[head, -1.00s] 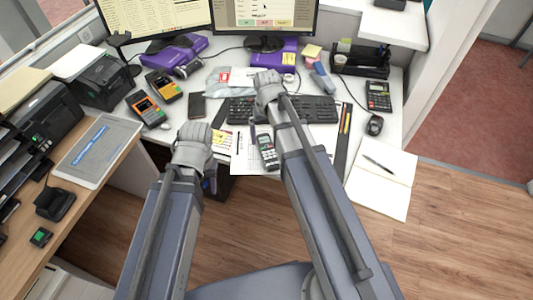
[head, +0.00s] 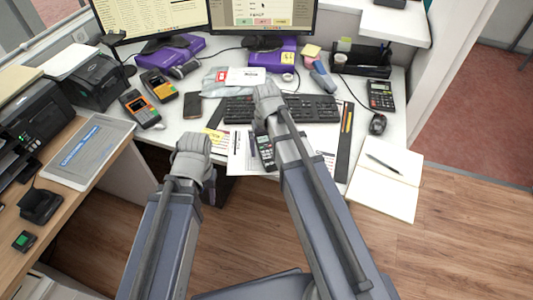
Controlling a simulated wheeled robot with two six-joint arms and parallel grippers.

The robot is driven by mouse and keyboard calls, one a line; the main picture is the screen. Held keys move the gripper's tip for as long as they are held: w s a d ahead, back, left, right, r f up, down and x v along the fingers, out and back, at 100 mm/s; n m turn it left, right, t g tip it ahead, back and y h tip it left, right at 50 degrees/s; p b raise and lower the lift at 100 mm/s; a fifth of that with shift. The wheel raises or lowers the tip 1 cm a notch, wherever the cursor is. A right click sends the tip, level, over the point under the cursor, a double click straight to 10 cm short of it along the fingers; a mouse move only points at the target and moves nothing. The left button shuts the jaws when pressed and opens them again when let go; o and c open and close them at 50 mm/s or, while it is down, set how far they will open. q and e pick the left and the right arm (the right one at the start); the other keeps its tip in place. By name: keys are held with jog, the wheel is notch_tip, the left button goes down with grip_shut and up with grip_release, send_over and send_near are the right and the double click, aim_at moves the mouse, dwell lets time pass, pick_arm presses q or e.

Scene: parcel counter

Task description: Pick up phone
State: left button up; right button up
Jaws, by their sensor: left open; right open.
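A dark phone (head: 192,105) lies flat on the white desk, left of the keyboard, with nothing touching it. My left gripper (head: 192,143) is open and empty. It is below the phone in the picture, near the desk's front edge, and apart from it. My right gripper (head: 266,88) is open and in front of the keyboard's left part, right of the phone. Its fingertips are hard to make out, and I cannot tell its height above the desk.
Card terminals (head: 139,108) lie left of the phone. A keyboard (head: 309,108), papers (head: 238,160) and a handheld device (head: 265,150) lie to the right. Two monitors (head: 263,22) stand behind. An open notebook (head: 385,180) lies at the front right. A wooden side counter (head: 75,200) is at left.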

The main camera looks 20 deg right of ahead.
aim_at(267, 149)
jog(key=shift+c, duration=0.2)
grip_shut()
dwell(0.5)
jog(key=shift+r, duration=0.15)
notch_tip(267, 149, up, 10)
jog(key=p, duration=1)
